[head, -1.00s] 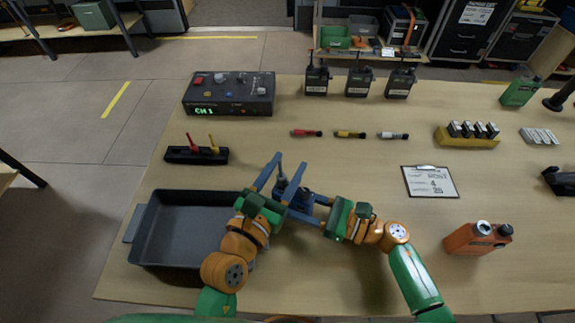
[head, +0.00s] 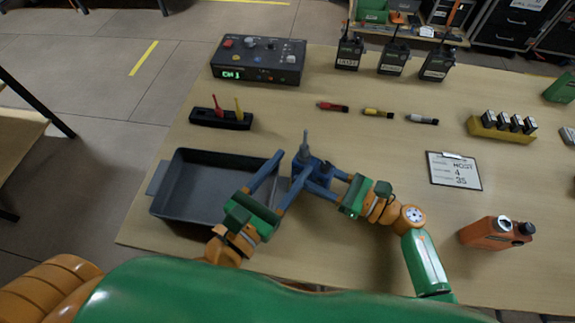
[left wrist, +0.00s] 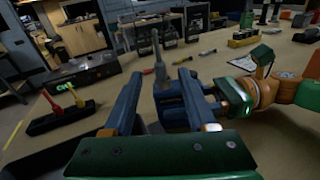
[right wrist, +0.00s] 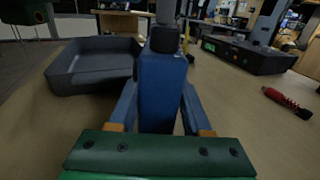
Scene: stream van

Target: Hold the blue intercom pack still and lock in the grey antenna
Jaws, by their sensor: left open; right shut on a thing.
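The blue intercom pack (head: 325,171) stands upright on the table, right of the grey tray. My right gripper (head: 316,177) is shut on it; in the right wrist view the pack (right wrist: 162,90) fills the space between the fingers. The grey antenna (head: 305,145) stands upright at the pack's top, above a dark collar (right wrist: 164,39). Whether it is locked cannot be seen. My left gripper (head: 296,161) is open, its fingers reaching to either side of the antenna. In the left wrist view the antenna (left wrist: 158,62) shows between the spread fingertips, apparently untouched.
A grey tray (head: 163,190) lies left of the pack, beneath my left arm. Behind are a control box (head: 258,60), a dark holder with red and yellow sticks (head: 220,120), and several radios (head: 393,60). A clipboard (head: 454,171) and orange bottle (head: 495,233) are right.

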